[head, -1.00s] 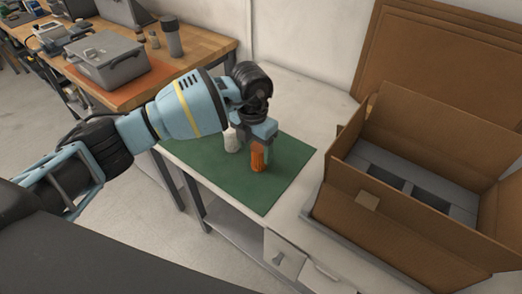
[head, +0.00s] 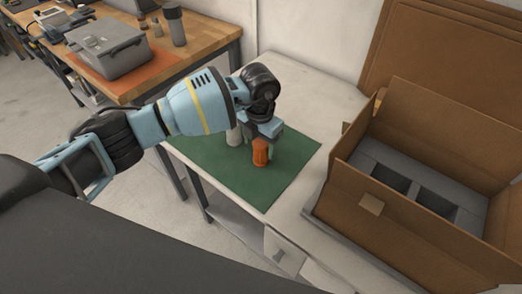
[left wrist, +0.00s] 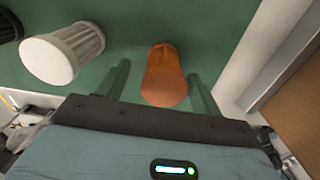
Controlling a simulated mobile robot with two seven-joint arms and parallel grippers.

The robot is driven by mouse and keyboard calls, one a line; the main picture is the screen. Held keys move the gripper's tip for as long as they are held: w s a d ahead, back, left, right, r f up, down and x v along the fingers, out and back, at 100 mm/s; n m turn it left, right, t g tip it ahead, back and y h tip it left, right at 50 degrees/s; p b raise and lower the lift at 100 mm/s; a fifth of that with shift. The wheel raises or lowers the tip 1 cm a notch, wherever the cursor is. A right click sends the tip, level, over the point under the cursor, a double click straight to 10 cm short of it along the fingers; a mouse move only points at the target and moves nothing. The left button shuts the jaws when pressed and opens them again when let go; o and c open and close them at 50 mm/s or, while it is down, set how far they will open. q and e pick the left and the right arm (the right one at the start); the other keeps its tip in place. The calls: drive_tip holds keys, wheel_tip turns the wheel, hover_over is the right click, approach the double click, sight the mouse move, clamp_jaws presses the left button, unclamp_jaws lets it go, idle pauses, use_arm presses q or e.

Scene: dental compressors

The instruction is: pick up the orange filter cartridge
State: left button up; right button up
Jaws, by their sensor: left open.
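The orange filter cartridge (head: 261,153) stands upright on a green mat (head: 285,178) on the workbench. My left gripper (head: 263,140) is open just above and around it. In the left wrist view the orange cartridge (left wrist: 164,76) lies between the two spread fingers (left wrist: 160,85), with green showing on both sides of it. I cannot tell how far down the fingers reach along it. A white ribbed cartridge (left wrist: 63,52) stands beside it, to the left in the left wrist view; in the head view it is partly hidden behind my arm. My right gripper is not in view.
An open cardboard box (head: 350,205) with grey compartments stands right of the mat. A dark object (left wrist: 8,25) shows at the left wrist view's edge. A wooden bench (head: 205,50) with a grey case (head: 108,50) is at the back left. The mat's front is clear.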

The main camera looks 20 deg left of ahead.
sight(261, 153)
use_arm(q)
drive_tip(key=f, duration=0.4)
drive_tip(key=shift+d+f, duration=0.1)
drive_tip(key=shift+d, duration=0.15)
drive_tip(key=c, duration=1.1)
